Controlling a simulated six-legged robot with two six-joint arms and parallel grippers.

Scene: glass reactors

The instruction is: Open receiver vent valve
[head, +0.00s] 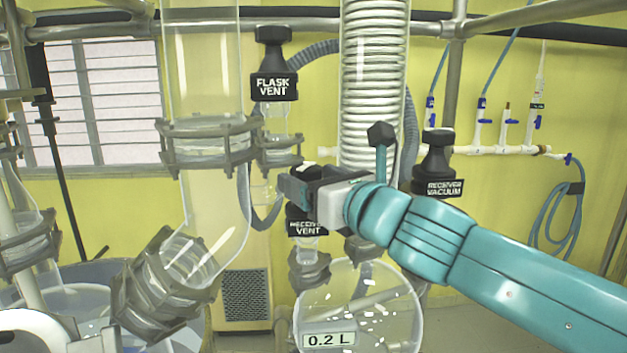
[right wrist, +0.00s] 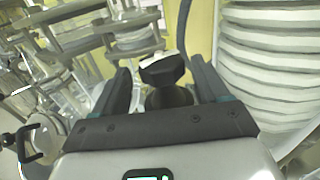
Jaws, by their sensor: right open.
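The receiver vent valve (head: 307,226) has a black body with a white "RECEIVER VENT" label and stands above the round glass receiver (head: 360,310), marked "0.2 L". My right gripper (head: 290,183) is at the valve's top and covers part of it in the head view. In the right wrist view the black valve knob (right wrist: 162,70) sits between the two open fingers of my right gripper (right wrist: 160,85). A gap shows on each side of the knob. My left gripper is not in view.
The flask vent valve (head: 274,75) stands above and left of my gripper. The receiver vacuum valve (head: 437,165) is behind my right arm. The coiled condenser (head: 374,80) and a wide glass column (head: 203,70) flank the space.

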